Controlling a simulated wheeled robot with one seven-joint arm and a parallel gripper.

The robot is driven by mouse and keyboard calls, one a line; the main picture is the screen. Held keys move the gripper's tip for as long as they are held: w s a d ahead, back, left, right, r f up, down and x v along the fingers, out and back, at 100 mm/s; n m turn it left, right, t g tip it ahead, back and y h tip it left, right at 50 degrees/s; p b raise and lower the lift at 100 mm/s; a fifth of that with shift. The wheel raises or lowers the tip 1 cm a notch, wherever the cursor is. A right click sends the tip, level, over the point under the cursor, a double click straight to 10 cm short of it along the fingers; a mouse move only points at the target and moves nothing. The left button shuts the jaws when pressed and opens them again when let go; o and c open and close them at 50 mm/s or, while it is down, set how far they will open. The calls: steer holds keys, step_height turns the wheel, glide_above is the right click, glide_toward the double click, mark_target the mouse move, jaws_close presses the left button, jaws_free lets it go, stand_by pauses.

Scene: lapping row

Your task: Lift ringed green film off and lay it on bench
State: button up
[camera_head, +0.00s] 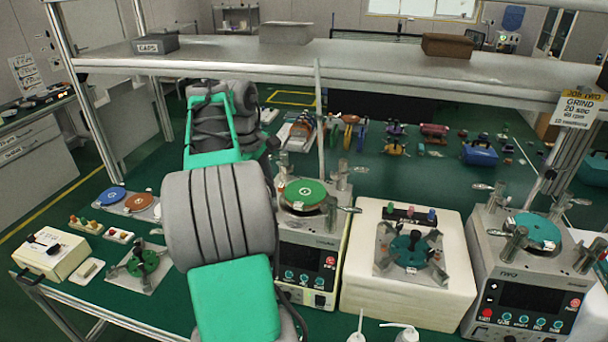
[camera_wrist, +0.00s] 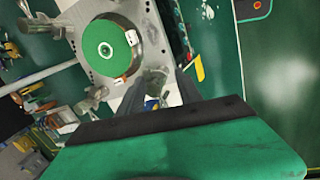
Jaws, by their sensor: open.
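The green film (camera_head: 305,192) with a small ring mark lies on top of the left lapping machine (camera_head: 312,250). In the wrist view the green film (camera_wrist: 98,42) shows a white ring mark near its middle and a small white tab at its right edge. My gripper (camera_wrist: 160,88) is open in the wrist view, its dark fingers below and right of the film, apart from it. In the head view my arm hides the gripper. The bench (camera_head: 350,160) is green-topped.
Metal posts (camera_head: 333,215) stand around the film. To the right are a white block (camera_head: 375,300) with a teal disc fixture and a second machine (camera_head: 525,285) with a teal film. Blue and brown discs (camera_head: 111,196) lie at left. A shelf (camera_head: 330,62) spans above. Bottles stand at the front.

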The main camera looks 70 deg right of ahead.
glide_toward(295, 203)
steer(key=f+b, duration=0.1)
steer(key=f, duration=0.1)
steer(key=d+f+b, duration=0.1)
steer(key=f+b, duration=0.1)
steer(key=f, duration=0.1)
steer(key=f+b, duration=0.2)
steer(key=shift+s+d+f, duration=0.2)
steer(key=shift+s+f, duration=0.1)
steer(key=shift+s, duration=0.1)
steer(key=shift+d+f+b, duration=0.15)
steer(key=shift+f+b, duration=0.25)
steer(key=shift+f, duration=0.05)
steer(key=shift+r, duration=0.1)
jaws_close()
